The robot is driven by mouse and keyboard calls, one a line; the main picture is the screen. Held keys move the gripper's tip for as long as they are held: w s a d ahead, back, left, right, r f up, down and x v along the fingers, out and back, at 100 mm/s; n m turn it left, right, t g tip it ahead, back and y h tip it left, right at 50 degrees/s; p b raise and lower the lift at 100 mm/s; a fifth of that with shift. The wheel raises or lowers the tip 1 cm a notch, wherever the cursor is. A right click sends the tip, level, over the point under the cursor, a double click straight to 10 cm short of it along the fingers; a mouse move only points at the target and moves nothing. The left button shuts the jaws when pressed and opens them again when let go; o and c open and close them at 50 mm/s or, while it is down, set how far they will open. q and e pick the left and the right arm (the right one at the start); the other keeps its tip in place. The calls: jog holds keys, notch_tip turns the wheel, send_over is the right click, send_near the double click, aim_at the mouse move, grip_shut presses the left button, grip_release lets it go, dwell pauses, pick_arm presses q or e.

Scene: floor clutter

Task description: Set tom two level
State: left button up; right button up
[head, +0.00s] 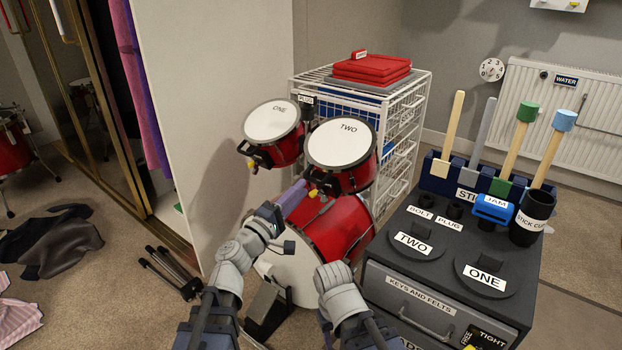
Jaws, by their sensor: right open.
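Tom two (340,143) is a red drum with a white head marked TWO. It is mounted over the red bass drum (338,232), and its head faces up and towards me. A yellow-tipped fitting (313,193) shows under its lower left edge. My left gripper (284,206) is below and left of tom two, close to that fitting. A purple bar (293,197) lies between them; its contact with the gripper and the fitting is unclear. My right gripper (335,275) is lower, in front of the bass drum; its fingers are mostly hidden and it appears empty.
Tom one (272,121) sits close left of tom two. A white wire rack (403,135) stands behind. A dark cabinet (450,260) with discs marked TWO and ONE and a stick holder is at right. Clothes (48,243) lie on the floor at left.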

aim_at(311, 179)
pick_arm(q)
jog(key=p+x, duration=0.1)
jog(key=x, duration=0.4)
jog(key=shift+w+d, duration=0.1)
jog(key=shift+w, duration=0.05)
jog(key=shift+c, duration=0.3)
grip_shut()
dwell(0.9)
